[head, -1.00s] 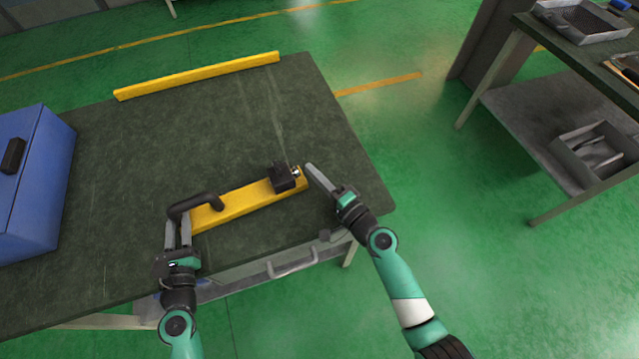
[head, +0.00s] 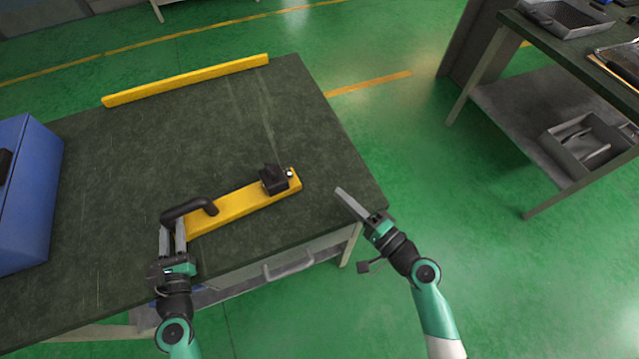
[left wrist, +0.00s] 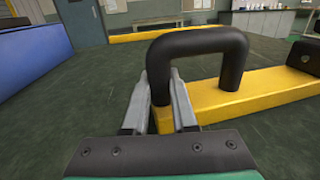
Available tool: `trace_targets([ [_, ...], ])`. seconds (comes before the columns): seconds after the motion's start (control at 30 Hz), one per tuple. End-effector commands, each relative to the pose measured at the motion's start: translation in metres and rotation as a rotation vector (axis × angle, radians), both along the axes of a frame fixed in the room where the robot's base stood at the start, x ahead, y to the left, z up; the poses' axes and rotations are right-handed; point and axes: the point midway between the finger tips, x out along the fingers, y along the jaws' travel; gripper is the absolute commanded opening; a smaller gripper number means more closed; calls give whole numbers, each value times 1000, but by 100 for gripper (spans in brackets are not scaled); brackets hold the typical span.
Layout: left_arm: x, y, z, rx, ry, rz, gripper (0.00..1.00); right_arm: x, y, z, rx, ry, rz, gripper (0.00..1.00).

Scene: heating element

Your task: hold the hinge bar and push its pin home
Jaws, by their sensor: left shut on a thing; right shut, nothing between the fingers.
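The yellow hinge bar (head: 238,205) lies on the dark table, with a black handle (head: 190,207) at its left end and a black hinge block (head: 273,179) at its right end. The small silver pin (head: 290,174) shows as a bright spot at the block's right side; how deep it sits is too small to tell. My left gripper (head: 173,232) is shut on the handle's near leg; the left wrist view shows its fingers (left wrist: 160,105) around the leg of the black handle (left wrist: 200,45). My right gripper (head: 350,203) is shut and empty, right of the bar and apart from it.
A loose yellow bar (head: 186,80) lies along the table's far edge. A blue box (head: 30,190) stands at the left. The table (head: 130,140) is clear behind the hinge bar. A side bench (head: 535,125) with trays stands at the right.

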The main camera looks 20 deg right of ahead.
Motion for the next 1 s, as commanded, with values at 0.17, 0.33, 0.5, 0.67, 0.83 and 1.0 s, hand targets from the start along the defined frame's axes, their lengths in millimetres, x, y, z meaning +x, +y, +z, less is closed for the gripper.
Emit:
trace_targets([
  [0.17,0,1,-1,0,1,2,49,0,0,0,0,0,0,0],
  [0.33,0,1,-1,0,1,1,60,0,0,0,0,0,0,0],
  [0.5,0,0,0,0,0,1,60,0,0,0,0,0,0,0],
  [0.67,-12,2,-1,0,0,1,60,0,0,0,0,0,0,0],
  [0.83,-49,6,-2,0,2,2,60,0,0,0,0,0,0,0],
  [1.0,-90,10,-2,-1,3,3,60,0,0,0,0,0,0,0],
])
